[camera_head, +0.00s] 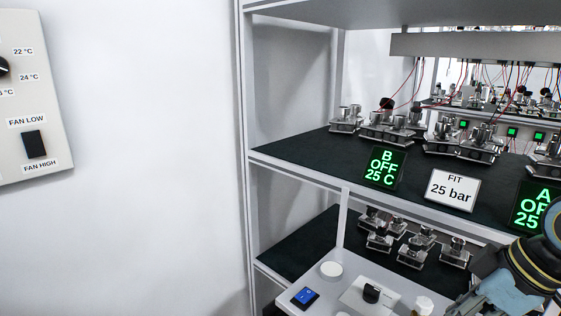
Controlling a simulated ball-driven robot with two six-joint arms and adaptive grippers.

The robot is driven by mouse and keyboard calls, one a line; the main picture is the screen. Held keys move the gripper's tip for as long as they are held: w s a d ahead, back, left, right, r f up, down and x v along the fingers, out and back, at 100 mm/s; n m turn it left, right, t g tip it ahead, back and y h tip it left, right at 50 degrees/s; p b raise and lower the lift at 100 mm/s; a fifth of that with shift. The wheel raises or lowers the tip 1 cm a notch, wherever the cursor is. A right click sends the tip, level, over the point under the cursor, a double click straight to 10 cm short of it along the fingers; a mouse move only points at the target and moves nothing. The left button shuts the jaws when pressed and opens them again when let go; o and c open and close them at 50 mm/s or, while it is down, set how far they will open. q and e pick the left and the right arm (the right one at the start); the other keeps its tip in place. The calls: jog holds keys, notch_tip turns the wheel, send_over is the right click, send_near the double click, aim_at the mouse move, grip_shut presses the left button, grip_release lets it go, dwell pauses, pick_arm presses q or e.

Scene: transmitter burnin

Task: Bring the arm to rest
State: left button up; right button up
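Part of my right arm (518,275), dark with yellow bands and a blue joint cap, comes in at the lower right corner. It is in front of the shelf unit and close to the right end of the white panel. Its gripper fingers do not show; they are outside the picture or hidden. My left arm and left gripper are not in view.
A shelf unit (246,120) holds several metal transmitters (385,125) and green displays reading "B OFF 25 C" (384,167) and "A OF 25" (530,207). A "FIT 25 bar" sign (452,190) stands between. A fan control box (35,95) hangs left.

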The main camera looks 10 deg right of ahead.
jog(key=s+a+m+h, duration=0.35)
jog(key=s+m, duration=0.35)
jog(key=s, duration=0.9)
jog(key=s+d+f+g+b, duration=0.2)
jog(key=f+b, duration=0.5)
jog(key=f, duration=2.7)
pick_arm(q)
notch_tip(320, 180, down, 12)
jog(key=b, duration=0.5)
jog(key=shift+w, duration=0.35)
pick_arm(e)
jog(key=s+d+f, duration=0.2)
jog(key=s+f, duration=1.6)
jog(key=f, duration=0.3)
jog(key=shift+s+d+f+m+g, duration=0.2)
jog(key=shift+s+m+g, duration=0.1)
